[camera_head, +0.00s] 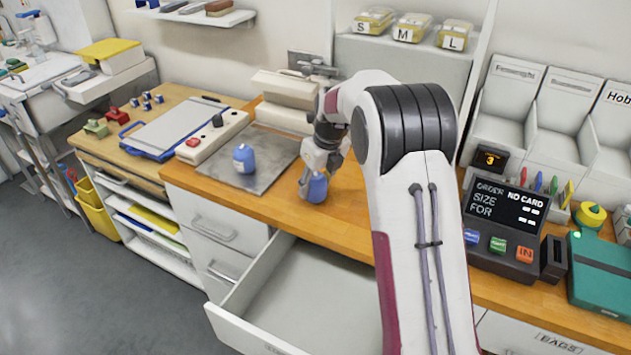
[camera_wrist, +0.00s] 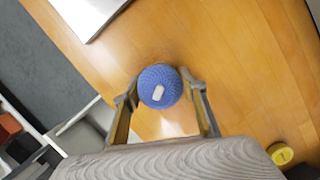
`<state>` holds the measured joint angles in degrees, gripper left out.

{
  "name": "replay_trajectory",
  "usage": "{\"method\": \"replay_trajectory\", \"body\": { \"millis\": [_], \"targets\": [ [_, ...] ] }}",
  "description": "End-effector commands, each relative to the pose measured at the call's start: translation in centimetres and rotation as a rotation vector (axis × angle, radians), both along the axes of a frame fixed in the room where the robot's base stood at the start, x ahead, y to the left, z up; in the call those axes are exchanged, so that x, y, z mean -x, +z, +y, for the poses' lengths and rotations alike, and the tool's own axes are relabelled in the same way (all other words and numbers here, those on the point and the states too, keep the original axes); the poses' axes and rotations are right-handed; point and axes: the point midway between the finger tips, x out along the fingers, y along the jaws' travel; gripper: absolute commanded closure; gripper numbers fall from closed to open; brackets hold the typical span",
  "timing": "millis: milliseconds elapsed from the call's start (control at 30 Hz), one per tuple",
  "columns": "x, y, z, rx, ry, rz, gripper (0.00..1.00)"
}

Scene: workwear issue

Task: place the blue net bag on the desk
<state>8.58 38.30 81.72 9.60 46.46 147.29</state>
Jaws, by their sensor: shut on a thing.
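The blue net bag (camera_head: 317,187) is at the wooden desk (camera_head: 270,205), right of the metal plate. My gripper (camera_head: 311,186) is shut on it, with the fingers pointing down at the desk. In the wrist view the blue net bag (camera_wrist: 160,87) shows as a round blue mesh shape with a white tag, between the two fingertips (camera_wrist: 160,90). It is at or just above the desk top; I cannot tell whether it touches. A second blue bag-like item (camera_head: 244,159) with a white mark stands on the metal plate.
An open, empty-looking drawer (camera_head: 300,290) juts out below the desk's front edge. The metal plate (camera_head: 268,178) lies left of my gripper. An order terminal (camera_head: 503,225) and a teal box (camera_head: 600,270) stand to the right. A yellow round item (camera_wrist: 280,153) shows in the wrist view.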

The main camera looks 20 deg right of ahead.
Motion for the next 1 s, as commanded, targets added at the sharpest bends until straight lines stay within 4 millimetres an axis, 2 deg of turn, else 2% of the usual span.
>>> {"method": "replay_trajectory", "body": {
  "millis": [300,333,400,767,1000],
  "targets": [
    [0.0,-0.3,0.0,0.0,0.0,0.001,0.8],
    [0.0,-0.3,0.0,0.0,0.0,0.001,0.56],
    [0.0,-0.3,0.0,0.0,0.0,0.001,0.41],
    [0.0,-0.2,0.0,0.0,0.0,0.0,0.41],
    [0.2,0.9,-0.1,0.0,0.0,0.0,0.41]
  ]
}}
